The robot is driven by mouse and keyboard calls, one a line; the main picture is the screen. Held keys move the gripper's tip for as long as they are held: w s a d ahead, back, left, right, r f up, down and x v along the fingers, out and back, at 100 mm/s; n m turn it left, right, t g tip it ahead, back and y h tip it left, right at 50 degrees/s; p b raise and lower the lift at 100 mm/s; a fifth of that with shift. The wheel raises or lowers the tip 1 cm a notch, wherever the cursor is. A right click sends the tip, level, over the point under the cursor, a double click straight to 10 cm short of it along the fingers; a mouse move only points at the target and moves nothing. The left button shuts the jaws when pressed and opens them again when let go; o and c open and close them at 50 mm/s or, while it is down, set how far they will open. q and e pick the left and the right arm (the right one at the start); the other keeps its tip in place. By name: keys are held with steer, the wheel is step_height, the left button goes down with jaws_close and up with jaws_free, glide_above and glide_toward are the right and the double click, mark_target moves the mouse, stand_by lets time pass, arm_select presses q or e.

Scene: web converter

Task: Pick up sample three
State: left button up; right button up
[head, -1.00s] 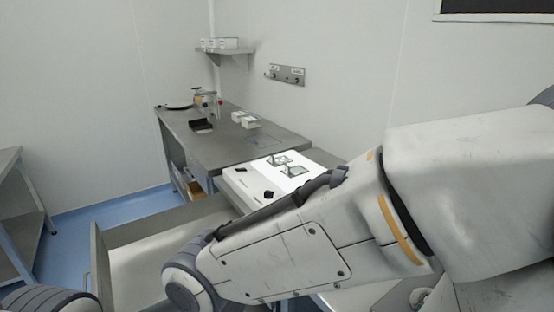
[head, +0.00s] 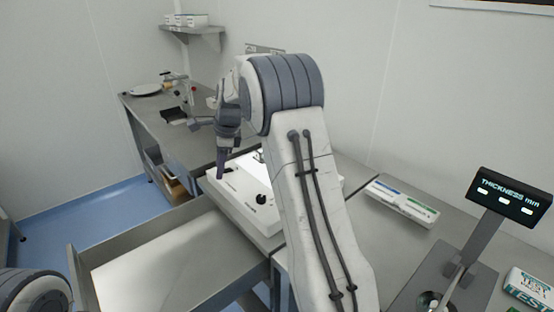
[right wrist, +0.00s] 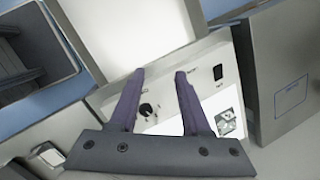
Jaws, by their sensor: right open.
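A white light box (head: 235,192) with a black knob stands on the bench, partly behind my right arm. The right wrist view shows its front panel (right wrist: 168,92) and a small patterned tile (right wrist: 228,122) on its lit surface, just right of my right finger. I cannot read which sample this tile is. My right gripper (head: 224,172) points down near the box's left end, and its jaws are open and empty in the right wrist view (right wrist: 160,74). My left gripper is out of view.
An open drawer (head: 165,262) juts out at the front left. A thickness display (head: 510,196), a TEST box (head: 528,287) and a white case with blue and green strips (head: 402,203) are at right. A black tray (head: 174,114) sits on the far bench.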

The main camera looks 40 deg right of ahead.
steer(key=w+d+f+m+p, duration=0.1)
steer(key=d+m, duration=0.3)
steer(key=d, duration=0.4)
steer(key=w+d+f+m+t+p, duration=0.1)
steer(key=d+m, duration=0.3)
steer(key=d, duration=0.4)
steer(key=d+f+m+h+p, duration=0.1)
steer(key=d+f+m, duration=0.2)
steer(key=d, duration=0.5)
steer(key=shift+w+f+m, duration=0.3)
steer(key=shift+w+m, duration=0.1)
steer(key=shift+m, duration=0.3)
steer(key=shift+w+f+t, duration=0.25)
steer(key=shift+f+t, duration=0.05)
steer(key=shift+f, duration=0.3)
steer(key=shift+w+f+p, duration=0.15)
steer(key=shift+f+p, duration=0.15)
steer(key=shift+p, duration=0.1)
steer(key=p+x, duration=0.1)
steer(key=x, duration=0.2)
steer(key=shift+f+p, duration=0.25)
steer(key=shift+p, duration=0.05)
steer(key=shift+w+f, duration=0.2)
steer(key=shift+f, duration=0.2)
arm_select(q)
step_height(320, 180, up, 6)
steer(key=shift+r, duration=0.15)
arm_select(e)
steer(key=shift+c, duration=0.3)
